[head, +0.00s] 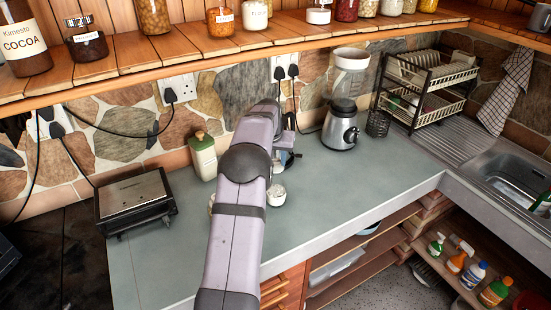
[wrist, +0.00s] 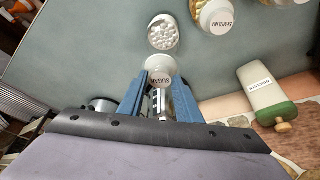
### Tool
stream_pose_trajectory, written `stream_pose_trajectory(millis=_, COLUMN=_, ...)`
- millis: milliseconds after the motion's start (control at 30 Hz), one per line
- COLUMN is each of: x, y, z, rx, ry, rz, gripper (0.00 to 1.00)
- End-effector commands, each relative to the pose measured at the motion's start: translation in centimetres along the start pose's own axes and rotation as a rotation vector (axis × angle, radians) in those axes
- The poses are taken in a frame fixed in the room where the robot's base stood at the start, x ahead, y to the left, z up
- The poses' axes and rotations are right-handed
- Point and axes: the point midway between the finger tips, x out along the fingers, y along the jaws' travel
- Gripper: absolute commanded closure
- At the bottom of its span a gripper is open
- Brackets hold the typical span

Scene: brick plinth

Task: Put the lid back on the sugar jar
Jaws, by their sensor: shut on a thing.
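The sugar jar, open and full of white lumps, stands on the counter in the wrist view (wrist: 163,32); a white jar just right of my arm in the head view (head: 276,196) appears to be the same one. My gripper (wrist: 161,78) is shut on the round white lid (wrist: 160,66), which bears a sugar label. The lid is apart from the open jar in the picture, on the gripper's side of it. Its height above the counter is hard to judge. In the head view my arm hides much of this area.
A lidded labelled jar (wrist: 222,18) stands beside the open one. A cream canister with a green lid (head: 202,155) stands by the wall. A toaster-like appliance (head: 136,200) is at left, a blender (head: 342,110) behind. The counter's right middle (head: 350,190) is clear.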

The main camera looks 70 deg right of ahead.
Motion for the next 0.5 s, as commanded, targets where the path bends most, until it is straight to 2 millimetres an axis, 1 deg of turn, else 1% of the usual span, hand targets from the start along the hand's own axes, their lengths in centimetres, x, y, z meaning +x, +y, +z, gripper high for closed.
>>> stream_pose_trajectory(millis=33, x=0.7, y=0.0, z=0.3, rx=0.000, ry=0.000, rz=0.000, gripper=0.91)
stream_pose_trajectory(millis=300, x=2.7, y=0.0, z=1.1, rx=0.000, ry=0.000, rz=0.000, gripper=0.91)
stream_pose_trajectory(millis=500, x=3.9, y=0.0, z=1.6, rx=0.000, ry=0.001, rz=0.000, gripper=0.91)
